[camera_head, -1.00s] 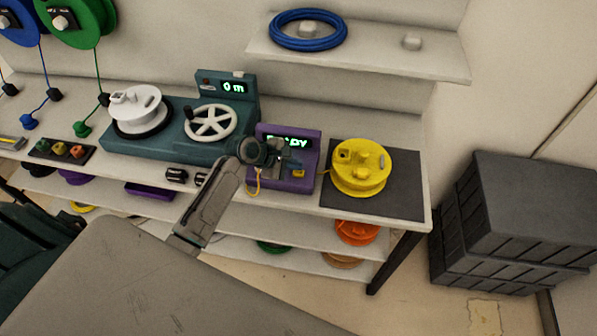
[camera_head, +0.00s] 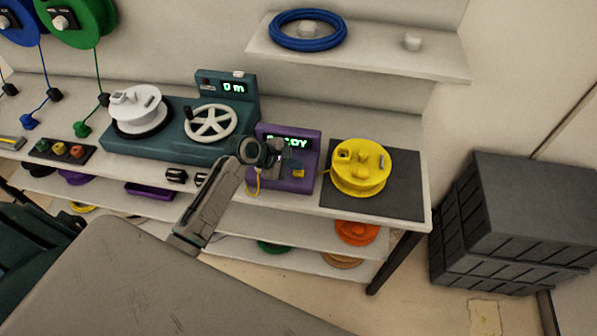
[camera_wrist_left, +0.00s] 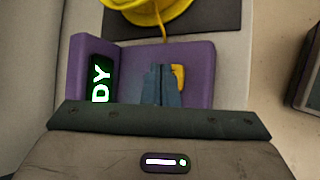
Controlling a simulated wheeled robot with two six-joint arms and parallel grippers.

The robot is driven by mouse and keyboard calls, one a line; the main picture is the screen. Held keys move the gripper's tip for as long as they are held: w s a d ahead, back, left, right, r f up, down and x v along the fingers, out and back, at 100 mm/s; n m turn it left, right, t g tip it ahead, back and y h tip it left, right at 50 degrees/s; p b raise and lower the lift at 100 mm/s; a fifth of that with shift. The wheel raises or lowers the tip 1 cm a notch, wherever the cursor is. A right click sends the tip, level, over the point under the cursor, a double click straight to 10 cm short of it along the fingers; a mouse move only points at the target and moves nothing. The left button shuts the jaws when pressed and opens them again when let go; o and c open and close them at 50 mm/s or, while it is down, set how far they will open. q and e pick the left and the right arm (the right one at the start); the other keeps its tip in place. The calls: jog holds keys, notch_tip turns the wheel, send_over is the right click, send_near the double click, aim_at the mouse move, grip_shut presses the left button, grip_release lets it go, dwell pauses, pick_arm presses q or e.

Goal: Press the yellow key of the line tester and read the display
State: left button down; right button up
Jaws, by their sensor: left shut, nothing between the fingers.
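The purple line tester (camera_head: 312,153) stands on the bench between the teal winder and a yellow reel. Its green-lit display (camera_head: 298,142) is partly hidden by my left arm, and "ADY" can be read. In the left wrist view the display (camera_wrist_left: 101,85) shows "DY". The yellow key (camera_head: 298,174) is on the tester's front part. It also shows in the left wrist view (camera_wrist_left: 179,75), partly covered by my fingers. My left gripper (camera_wrist_left: 163,72) is shut and empty over the tester, beside the key; I cannot tell whether it touches. My right gripper is not in view.
The yellow reel (camera_head: 362,178) sits on a dark mat (camera_head: 405,185) right of the tester. The teal winder (camera_head: 160,140) with its white handwheel stands left. A shelf (camera_head: 380,62) holds a blue coil. Stacked dark crates (camera_head: 510,220) stand at the right.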

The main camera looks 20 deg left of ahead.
pick_arm(q)
jog(key=shift+f, duration=0.2)
jog(key=shift+f+p, duration=0.15)
jog(key=shift+p, duration=0.15)
jog(key=shift+f, duration=0.1)
jog(key=shift+f, duration=0.5)
dwell(0.8)
jog(key=shift+r, duration=0.15)
jog(key=shift+r+p, duration=0.75)
jog(key=shift+p, duration=0.55)
